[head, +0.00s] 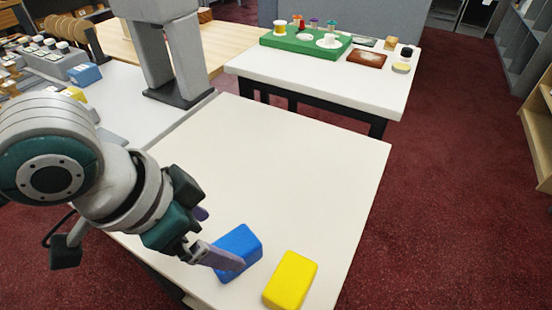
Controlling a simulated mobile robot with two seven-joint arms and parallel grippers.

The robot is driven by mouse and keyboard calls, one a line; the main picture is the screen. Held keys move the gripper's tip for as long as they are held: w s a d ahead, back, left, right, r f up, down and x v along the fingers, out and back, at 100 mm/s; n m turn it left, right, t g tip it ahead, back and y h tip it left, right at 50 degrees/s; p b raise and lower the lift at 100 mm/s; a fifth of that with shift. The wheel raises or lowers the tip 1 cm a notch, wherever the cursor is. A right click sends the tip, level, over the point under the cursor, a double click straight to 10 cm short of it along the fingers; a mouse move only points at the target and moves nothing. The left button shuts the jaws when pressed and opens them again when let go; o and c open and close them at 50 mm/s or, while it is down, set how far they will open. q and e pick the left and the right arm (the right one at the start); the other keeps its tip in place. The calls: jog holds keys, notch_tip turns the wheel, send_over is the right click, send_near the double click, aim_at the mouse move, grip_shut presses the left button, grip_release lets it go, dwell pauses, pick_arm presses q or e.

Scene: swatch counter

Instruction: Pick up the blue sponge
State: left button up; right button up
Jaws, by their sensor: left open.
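The blue sponge (242,243) lies on the near part of the white table (300,170). A yellow sponge (291,280) lies to its right and a little nearer, apart from it. My left gripper (213,235) reaches in from the left with its jaws open. One finger overlaps the near left part of the blue sponge in the picture; the other shows just up and left of the sponge. I cannot tell whether a finger touches the sponge. My right gripper does not show.
A second white table (340,86) at the back holds a green tray (291,42) with several small coloured items and a brown block (366,58). A grey stand (182,91) rises at the table's back left. The middle of the near table is clear.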

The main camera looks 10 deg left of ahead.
aim_at(228, 249)
pick_arm(q)
jog(key=x, duration=0.2)
jog(key=b+x, duration=0.1)
jog(key=x, duration=0.1)
jog(key=shift+a+f, duration=0.1)
jog(key=shift+a, duration=0.15)
jog(key=x, duration=0.1)
jog(key=b+x, duration=0.1)
jog(key=x, duration=0.1)
jog(key=shift+a+f, duration=0.25)
jog(key=shift+f, duration=0.3)
jog(key=shift+w+d+f+b, duration=0.15)
jog(key=shift+d+f+b, duration=0.05)
jog(key=shift+f+b, duration=0.3)
jog(key=shift+c, duration=0.4)
jog(key=c, duration=1.4)
jog(key=shift+r, duration=0.15)
jog(key=shift+c, duration=0.2)
